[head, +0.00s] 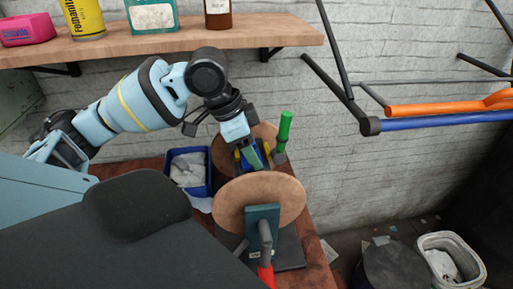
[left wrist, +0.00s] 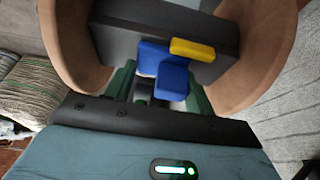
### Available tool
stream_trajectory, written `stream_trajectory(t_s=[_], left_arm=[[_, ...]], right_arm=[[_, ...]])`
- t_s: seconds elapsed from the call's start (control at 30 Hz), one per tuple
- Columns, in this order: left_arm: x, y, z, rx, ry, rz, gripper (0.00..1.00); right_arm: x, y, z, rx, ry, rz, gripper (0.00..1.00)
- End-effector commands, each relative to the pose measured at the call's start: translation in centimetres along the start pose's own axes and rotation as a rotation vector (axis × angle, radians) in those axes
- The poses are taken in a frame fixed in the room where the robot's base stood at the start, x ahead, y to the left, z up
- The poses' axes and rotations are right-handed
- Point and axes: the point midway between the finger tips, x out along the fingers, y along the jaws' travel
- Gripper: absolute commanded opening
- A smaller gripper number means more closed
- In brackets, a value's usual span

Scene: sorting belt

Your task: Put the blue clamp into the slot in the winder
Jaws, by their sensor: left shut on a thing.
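The winder has two round wooden discs, the near one (head: 260,204) and a far one behind my gripper, with a dark grey core between them. In the left wrist view the core (left wrist: 125,32) lies between the discs. In the head view my gripper hides most of the clamp. My right gripper is not in view.
A green handle (head: 284,131) stands up beside the far disc. A blue bin (head: 188,166) with pale contents is left of the winder. A wooden shelf (head: 160,42) with bottles hangs above my arm. A white bin (head: 450,262) stands on the floor at right.

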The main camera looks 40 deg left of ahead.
Motion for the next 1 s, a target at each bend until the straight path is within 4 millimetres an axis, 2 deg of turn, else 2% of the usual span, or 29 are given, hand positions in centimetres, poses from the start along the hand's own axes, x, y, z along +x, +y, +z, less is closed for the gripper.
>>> stream_trajectory(t_s=[0.1,0.37,0.4,0.57,0.87,1.0], left_arm=[[-0.3,-0.1,-0.2,0.001,0.007,-0.005,0.28],[-0.2,0.0,-0.1,0.001,0.009,-0.006,0.28],[-0.2,-0.1,-0.1,0.001,0.009,-0.007,0.56],[-0.2,-0.1,-0.1,0.001,0.009,-0.006,0.75],[-0.3,-0.1,-0.2,0.001,0.01,-0.006,0.75],[-1.4,-0.1,-0.3,0.001,0.01,-0.01,0.75]], right_arm=[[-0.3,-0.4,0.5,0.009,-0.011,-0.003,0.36],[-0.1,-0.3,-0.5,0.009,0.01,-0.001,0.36],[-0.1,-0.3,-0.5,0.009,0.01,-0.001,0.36],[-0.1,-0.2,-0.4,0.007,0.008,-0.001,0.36],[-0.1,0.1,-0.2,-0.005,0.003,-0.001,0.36],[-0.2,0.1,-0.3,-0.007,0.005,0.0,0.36]])
